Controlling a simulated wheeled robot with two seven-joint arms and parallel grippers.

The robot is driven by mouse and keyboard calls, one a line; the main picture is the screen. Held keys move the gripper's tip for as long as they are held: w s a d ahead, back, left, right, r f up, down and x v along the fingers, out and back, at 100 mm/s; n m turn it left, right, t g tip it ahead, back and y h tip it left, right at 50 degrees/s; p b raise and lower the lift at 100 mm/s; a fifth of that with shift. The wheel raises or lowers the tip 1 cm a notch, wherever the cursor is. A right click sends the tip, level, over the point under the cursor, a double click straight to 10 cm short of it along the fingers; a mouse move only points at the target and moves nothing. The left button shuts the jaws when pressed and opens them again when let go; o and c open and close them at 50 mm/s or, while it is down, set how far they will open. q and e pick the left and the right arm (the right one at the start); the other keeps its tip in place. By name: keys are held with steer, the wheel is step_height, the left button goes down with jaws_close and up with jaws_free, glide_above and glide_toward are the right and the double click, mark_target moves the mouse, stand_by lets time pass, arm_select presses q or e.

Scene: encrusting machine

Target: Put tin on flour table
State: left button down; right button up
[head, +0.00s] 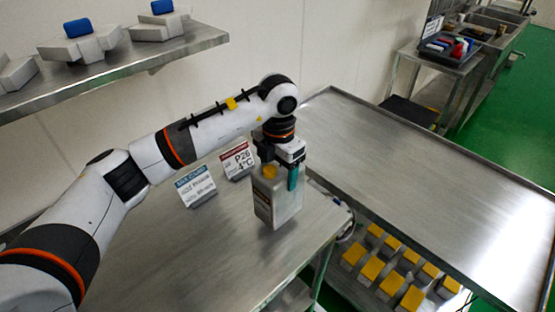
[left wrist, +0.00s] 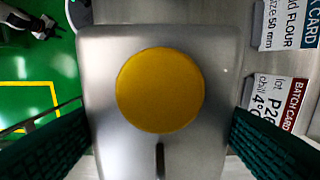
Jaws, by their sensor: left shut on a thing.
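The tin (head: 277,203) is a grey metal can with a yellow round cap, upright in the head view, near the right edge of the left-hand metal table (head: 240,255). My left gripper (head: 281,176) is over its top, shut on it. In the left wrist view the tin's top (left wrist: 160,150) and yellow cap fill the middle, with a green finger pad on each side. I cannot tell whether the tin's base touches the table. Which surface is the flour table is not marked clearly.
Two cards, a blue-topped one (head: 196,189) and a red-topped one (head: 237,161), stand left of the tin. A wide bare metal table (head: 430,180) lies to the right. Yellow-topped blocks (head: 390,270) sit on a shelf below it. A wall shelf (head: 120,65) holds grey items.

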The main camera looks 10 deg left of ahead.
arm_select(q)
steer(key=shift+w+f+p, duration=0.1)
steer(key=shift+f+p, duration=0.3)
steer(key=shift+f, duration=1.15)
arm_select(e)
steer(key=shift+w+a+r, duration=0.1)
steer(key=shift+a+r, duration=0.35)
steer(key=shift+r, duration=0.1)
steer(key=shift+f, duration=0.1)
arm_select(q)
steer(key=c, duration=0.6)
jaws_free()
steer(key=shift+f, duration=0.25)
steer(key=o, duration=0.4)
steer(key=shift+o, duration=0.2)
steer(key=shift+r, duration=0.1)
arm_select(e)
steer(key=shift+d, duration=0.3)
